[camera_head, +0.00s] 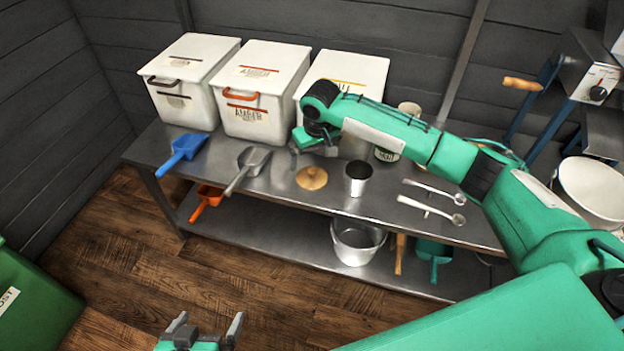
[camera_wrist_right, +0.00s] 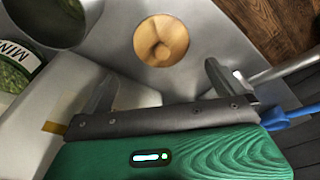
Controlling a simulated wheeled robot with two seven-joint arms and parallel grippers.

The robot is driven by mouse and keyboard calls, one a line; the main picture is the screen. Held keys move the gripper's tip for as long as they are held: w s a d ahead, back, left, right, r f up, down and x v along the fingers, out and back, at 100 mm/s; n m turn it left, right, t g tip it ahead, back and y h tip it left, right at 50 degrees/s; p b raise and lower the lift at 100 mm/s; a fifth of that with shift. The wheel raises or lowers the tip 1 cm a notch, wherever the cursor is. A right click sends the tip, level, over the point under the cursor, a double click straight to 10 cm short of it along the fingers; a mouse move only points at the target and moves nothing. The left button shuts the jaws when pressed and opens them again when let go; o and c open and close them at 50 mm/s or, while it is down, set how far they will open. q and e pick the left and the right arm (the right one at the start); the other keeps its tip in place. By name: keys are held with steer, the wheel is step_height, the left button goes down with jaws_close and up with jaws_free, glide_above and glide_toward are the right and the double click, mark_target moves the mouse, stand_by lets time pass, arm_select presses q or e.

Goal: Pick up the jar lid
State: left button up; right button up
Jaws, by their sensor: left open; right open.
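The jar lid (camera_head: 311,178) is a round tan disc lying flat on the metal bench, left of a metal cup (camera_head: 357,175). In the right wrist view the lid (camera_wrist_right: 161,41) lies beyond my open fingers, with a gap between. My right gripper (camera_head: 308,143) reaches over the bench just behind the lid, partly hidden by its own wrist. It is open and empty, and its two fingers (camera_wrist_right: 160,85) are spread apart. My left gripper (camera_head: 208,326) is open and empty, low in front of the bench.
White lidded bins (camera_head: 261,90) stand along the back of the bench (camera_head: 275,195). A blue scoop (camera_head: 183,151) and a grey scoop (camera_head: 247,168) lie left of the lid. Two ladles (camera_head: 431,205) lie right of the cup. A labelled jar (camera_wrist_right: 17,66) stands beside the cup.

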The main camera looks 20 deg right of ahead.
mark_target(312, 171)
steer(key=shift+w+f, duration=0.1)
steer(key=shift+f, duration=0.55)
steer(key=f+b, duration=0.1)
steer(key=f, duration=0.3)
steer(key=shift+a+f+b, duration=0.2)
steer(key=shift+b, duration=0.1)
steer(key=shift+f, duration=0.4)
arm_select(q)
steer(key=d+t, duration=0.1)
steer(key=d+t+h, duration=0.1)
steer(key=d, duration=0.1)
steer(key=shift+w+d+r+t+h, duration=0.2)
steer(key=shift+w+r+t+h, duration=0.1)
steer(key=shift+w+t, duration=0.1)
steer(key=shift+s, duration=0.1)
arm_select(e)
steer(key=shift+c, duration=0.4)
steer(key=c, duration=0.8)
steer(key=shift+c, duration=0.2)
steer(key=shift+r, duration=0.1)
